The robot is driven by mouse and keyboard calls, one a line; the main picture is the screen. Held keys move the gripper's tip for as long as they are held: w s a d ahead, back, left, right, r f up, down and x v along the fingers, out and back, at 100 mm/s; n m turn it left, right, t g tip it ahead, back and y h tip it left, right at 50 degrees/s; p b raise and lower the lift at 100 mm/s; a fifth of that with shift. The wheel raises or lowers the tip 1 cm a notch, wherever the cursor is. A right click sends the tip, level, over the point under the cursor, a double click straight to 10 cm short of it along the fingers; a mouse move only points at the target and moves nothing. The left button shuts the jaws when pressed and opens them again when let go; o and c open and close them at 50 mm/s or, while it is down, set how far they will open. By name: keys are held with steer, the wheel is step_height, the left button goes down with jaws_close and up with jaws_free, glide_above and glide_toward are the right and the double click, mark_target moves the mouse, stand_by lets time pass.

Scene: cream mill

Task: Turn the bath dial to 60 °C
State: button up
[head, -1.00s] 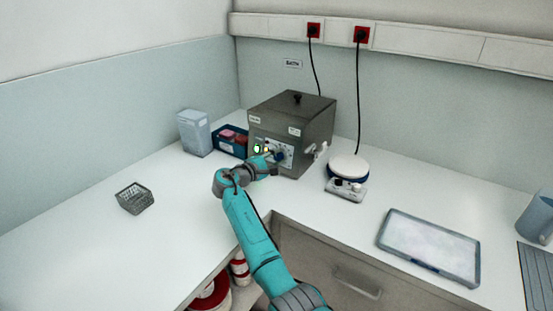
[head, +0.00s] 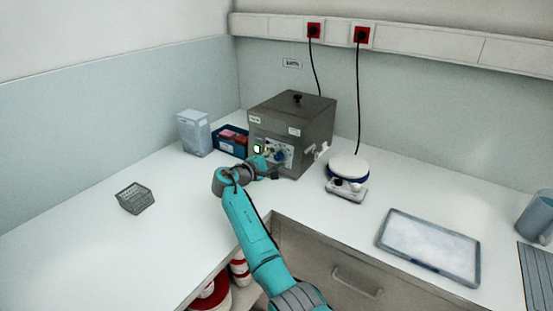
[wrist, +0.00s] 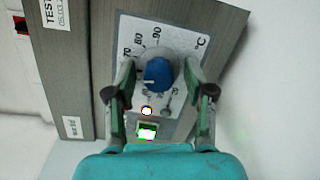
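The bath (head: 306,120) is a dark grey box with a lid, standing at the back of the bench. Its blue dial (head: 280,155) is on the front panel. In the wrist view the dial (wrist: 158,73) sits on a white scale plate marked in °C, with 70 and 90 readable; a short pale mark shows at its lower left, but the exact setting cannot be told. My gripper (wrist: 158,68) is open, its fingers on either side of the dial with gaps. In the head view my gripper (head: 274,170) is just in front of and below the dial.
A lit green switch (wrist: 147,131) is below the dial. A tap (head: 318,151) sticks out right of the panel. A hotplate (head: 347,178) stands to the right, a blue box (head: 230,141) to the left. A wire basket (head: 135,198) and a tray (head: 429,246) are farther off.

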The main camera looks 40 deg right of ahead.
steer(key=v, duration=1.2)
stand_by(0.3)
